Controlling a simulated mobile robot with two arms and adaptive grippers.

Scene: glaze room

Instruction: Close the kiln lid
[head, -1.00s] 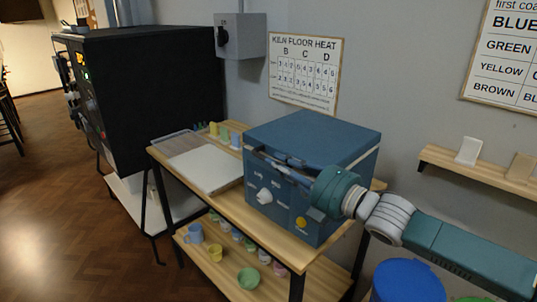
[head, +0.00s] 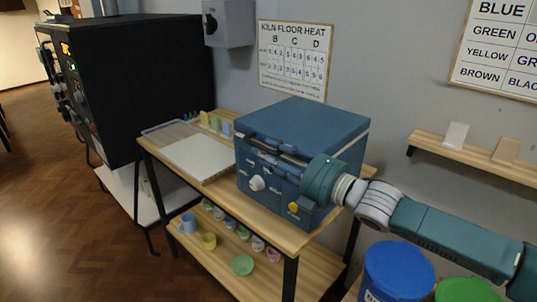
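The kiln (head: 340,160) is a blue box on a wooden table at the picture's centre. Its flat blue lid (head: 305,122) lies level on the body, with a pale seam along the right side. It looks down; I cannot tell whether a small gap is left at the front. A dark handle (head: 268,144) runs along the lid's front edge. My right gripper (head: 268,160) is at the kiln's front, just below the handle and above the white knob (head: 257,183). Its fingers blend with the blue front, so their opening and any contact are unclear. My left gripper is out of view.
A white slab (head: 200,157) and small coloured pieces (head: 214,124) lie left of the kiln. Cups and bowls (head: 242,265) stand on the lower shelf. A large black kiln-like cabinet (head: 130,85) is at left. A blue-lidded bucket (head: 398,268) stands under my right arm.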

